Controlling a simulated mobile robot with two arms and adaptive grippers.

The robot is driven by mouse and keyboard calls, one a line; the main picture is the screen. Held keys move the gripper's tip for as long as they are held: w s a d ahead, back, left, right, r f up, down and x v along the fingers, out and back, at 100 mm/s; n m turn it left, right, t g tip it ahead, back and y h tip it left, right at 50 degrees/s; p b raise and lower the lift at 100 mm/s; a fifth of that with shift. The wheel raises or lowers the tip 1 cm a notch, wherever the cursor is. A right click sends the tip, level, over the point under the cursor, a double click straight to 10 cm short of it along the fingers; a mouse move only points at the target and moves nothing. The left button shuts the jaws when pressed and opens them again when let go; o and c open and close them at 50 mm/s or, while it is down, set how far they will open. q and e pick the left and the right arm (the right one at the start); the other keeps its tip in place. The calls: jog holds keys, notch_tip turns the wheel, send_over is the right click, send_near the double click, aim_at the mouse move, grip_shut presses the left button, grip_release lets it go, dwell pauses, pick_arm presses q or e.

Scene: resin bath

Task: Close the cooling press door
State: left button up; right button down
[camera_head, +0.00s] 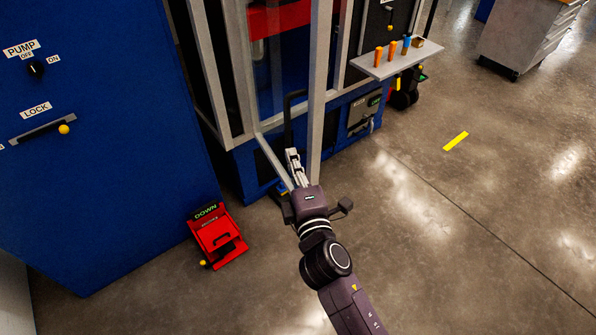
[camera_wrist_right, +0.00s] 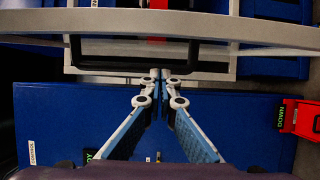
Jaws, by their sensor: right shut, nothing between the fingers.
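The cooling press door is a grey metal frame around a clear panel. Its near post (camera_head: 319,90) stands upright in the head view, and the door stands swung out from the blue press. A black handle (camera_head: 288,108) is on the door; it also shows as a dark bar in the right wrist view (camera_wrist_right: 110,65). My right gripper (camera_head: 292,153) is shut and empty, close to the door's lower frame beside the post. In the right wrist view its fingertips (camera_wrist_right: 160,74) meet near the handle and frame; I cannot tell if they touch. My left gripper is not in view.
A blue cabinet (camera_head: 100,130) with PUMP and LOCK controls stands at the left. A red DOWN pedal box (camera_head: 215,240) sits on the floor. A small shelf (camera_head: 398,62) with orange and blue tools juts out at right.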

aim_at(309, 154)
jog(key=shift+w+d+p, duration=0.15)
jog(key=shift+w+d, duration=0.1)
jog(key=shift+d, duration=0.35)
jog(key=shift+w+d+p, duration=0.2)
jog(key=shift+w+d, duration=0.05)
jog(key=shift+d, duration=0.35)
jog(key=shift+w+d+p, duration=0.15)
jog(key=shift+w+d, duration=0.1)
jog(key=shift+d, duration=0.35)
jog(key=shift+d, duration=0.1)
